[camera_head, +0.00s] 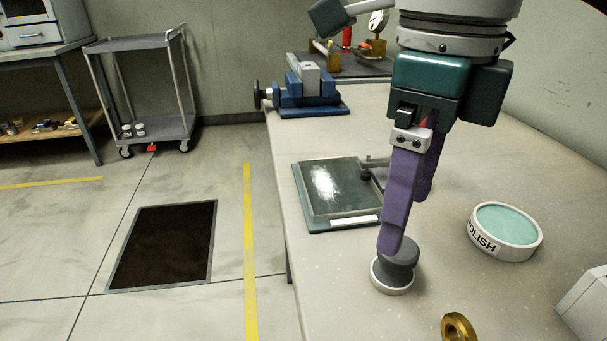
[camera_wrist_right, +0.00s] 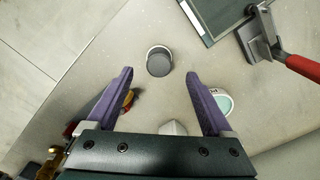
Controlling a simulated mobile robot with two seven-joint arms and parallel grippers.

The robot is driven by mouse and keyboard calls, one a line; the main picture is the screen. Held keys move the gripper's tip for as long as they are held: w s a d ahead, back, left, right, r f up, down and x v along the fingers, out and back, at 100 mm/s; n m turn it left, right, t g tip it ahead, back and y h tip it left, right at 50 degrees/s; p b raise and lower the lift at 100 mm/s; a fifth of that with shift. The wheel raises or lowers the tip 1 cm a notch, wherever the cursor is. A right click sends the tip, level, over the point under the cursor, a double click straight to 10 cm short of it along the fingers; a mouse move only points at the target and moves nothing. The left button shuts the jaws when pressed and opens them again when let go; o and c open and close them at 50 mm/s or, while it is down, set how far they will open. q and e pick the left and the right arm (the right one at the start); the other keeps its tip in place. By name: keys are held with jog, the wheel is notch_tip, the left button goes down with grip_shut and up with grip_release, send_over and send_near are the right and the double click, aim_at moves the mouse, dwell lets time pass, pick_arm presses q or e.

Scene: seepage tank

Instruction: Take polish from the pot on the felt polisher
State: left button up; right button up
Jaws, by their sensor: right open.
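The felt polisher (camera_head: 393,272) stands upright on the bench, with a dark grey knob and a pale round base. It also shows in the right wrist view (camera_wrist_right: 159,62), just beyond and between my fingertips. The polish pot (camera_head: 506,226) is a white round dish of pale green polish, lettered POLISH, to the right of the polisher; a finger partly hides it in the wrist view (camera_wrist_right: 226,103). My right gripper (camera_head: 407,220) is open, with purple fingers pointing down over the polisher. One finger overlaps the knob in the head view; I cannot tell whether they touch. My left gripper is out of view.
A framed glass plate (camera_head: 324,186) with a clamp lies behind the polisher. A blue vice (camera_head: 305,93) stands farther back. A brass ring (camera_head: 458,326) and a white block (camera_head: 586,304) are near the front. The bench between polisher and pot is clear.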

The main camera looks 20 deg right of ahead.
aim_at(395, 263)
jog(key=f, duration=0.6)
jog(key=shift+s+f, duration=0.15)
jog(key=shift+s, duration=0.05)
grip_shut()
dwell(0.5)
